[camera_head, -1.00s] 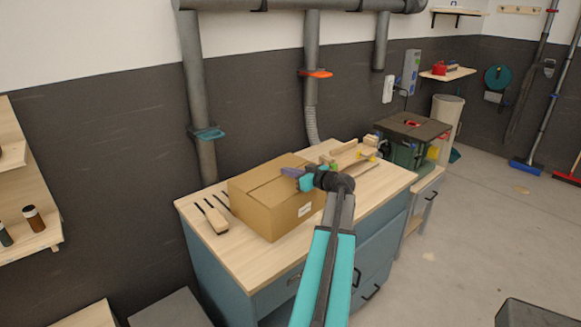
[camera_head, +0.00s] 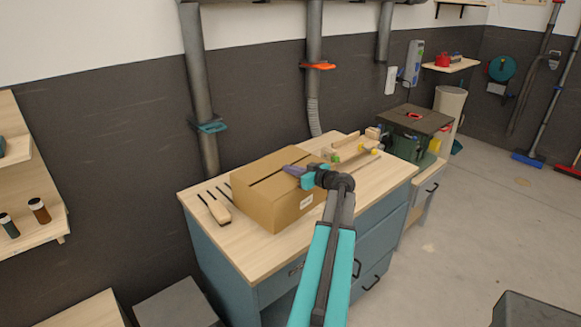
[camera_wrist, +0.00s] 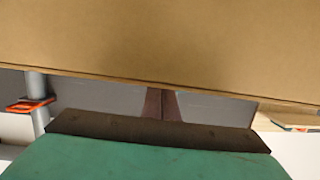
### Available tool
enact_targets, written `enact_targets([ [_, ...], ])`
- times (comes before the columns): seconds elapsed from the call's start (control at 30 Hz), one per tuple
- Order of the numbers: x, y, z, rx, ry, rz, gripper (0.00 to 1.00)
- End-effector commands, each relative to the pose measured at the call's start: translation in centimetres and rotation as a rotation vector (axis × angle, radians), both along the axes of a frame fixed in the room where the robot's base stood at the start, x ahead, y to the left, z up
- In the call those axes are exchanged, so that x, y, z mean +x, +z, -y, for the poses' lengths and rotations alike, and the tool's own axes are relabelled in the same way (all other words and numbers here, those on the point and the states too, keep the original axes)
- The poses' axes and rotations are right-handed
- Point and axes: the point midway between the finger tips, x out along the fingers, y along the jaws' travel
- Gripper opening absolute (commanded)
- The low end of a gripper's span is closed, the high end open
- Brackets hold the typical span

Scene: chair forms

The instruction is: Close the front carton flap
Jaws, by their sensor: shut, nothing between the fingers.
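A brown cardboard carton (camera_head: 282,210) stands on the wooden top of a blue workbench (camera_head: 250,262). Its top looks nearly flat, with a dark slit running lengthwise between the flaps. The front flap (camera_head: 272,192) lies on the near side of that slit; whether it is fully down I cannot tell. My gripper (camera_head: 290,170) is shut and empty at the right part of the carton's top, close to the slit. Contact is unclear. In the wrist view, a cardboard surface (camera_wrist: 160,40) fills the upper half, and my dark fingers (camera_wrist: 162,104) point toward its edge.
A green machine (camera_head: 410,135) stands at the bench's right. The bench's front strip is clear.

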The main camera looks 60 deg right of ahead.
Motion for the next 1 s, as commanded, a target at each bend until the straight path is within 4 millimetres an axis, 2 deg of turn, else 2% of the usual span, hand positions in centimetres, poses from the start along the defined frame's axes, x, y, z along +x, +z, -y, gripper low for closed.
enact_targets([
  [0.2, 0.1, -0.8, -0.1, 0.000, 0.002, -0.008, 0.00],
  [0.57, 0.1, -1.1, -0.2, 0.003, 0.005, -0.011, 0.00],
  [0.77, 0.1, -0.6, -0.3, 0.004, 0.007, -0.010, 0.00],
  [1.0, 0.2, 0.8, -0.4, 0.002, 0.007, -0.007, 0.00],
])
